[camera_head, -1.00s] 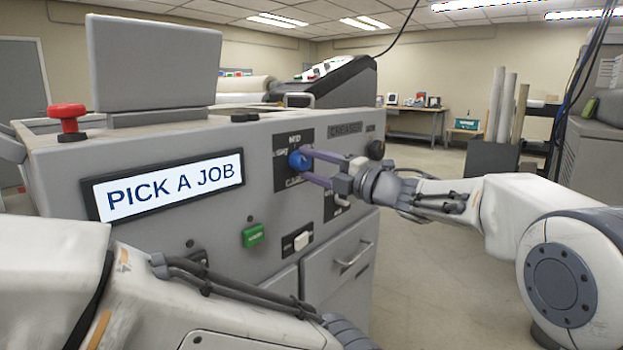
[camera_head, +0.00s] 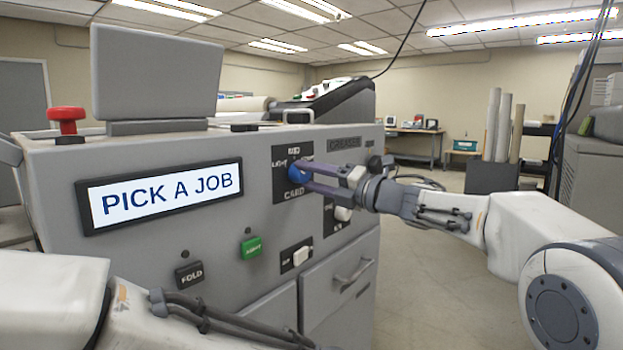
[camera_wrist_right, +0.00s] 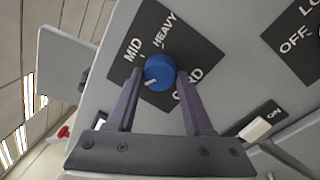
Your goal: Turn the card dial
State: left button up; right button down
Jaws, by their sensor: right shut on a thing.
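The card dial is a blue round knob (camera_head: 296,171) on a black plate (camera_head: 284,192) on the front of the grey machine. In the head view the plate reads MID, LIGHT and CARD. In the right wrist view the knob (camera_wrist_right: 160,72) sits between the fingertips, with MID, HEAVY and a partly hidden CARD around it. A pale mark shows on the knob's lower part there. My right gripper (camera_head: 309,176) is shut on the knob, its purple fingers on either side. My left arm (camera_head: 170,315) crosses the lower left; its gripper is out of view.
A lit screen (camera_head: 160,194) reads PICK A JOB. A red button (camera_head: 67,119) stands on top at left. A green button (camera_head: 251,247), a FOLD button (camera_head: 189,273) and a white switch (camera_head: 301,256) are below the dial. Open floor lies to the right.

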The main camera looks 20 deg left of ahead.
jog(key=shift+f, duration=0.1)
jog(key=shift+c, duration=1.4)
grip_release()
jog(key=r+v, duration=0.1)
jog(key=v, duration=0.9)
jog(key=shift+d+f, duration=0.2)
jog(key=shift+f, duration=0.3)
jog(key=shift+s, duration=0.1)
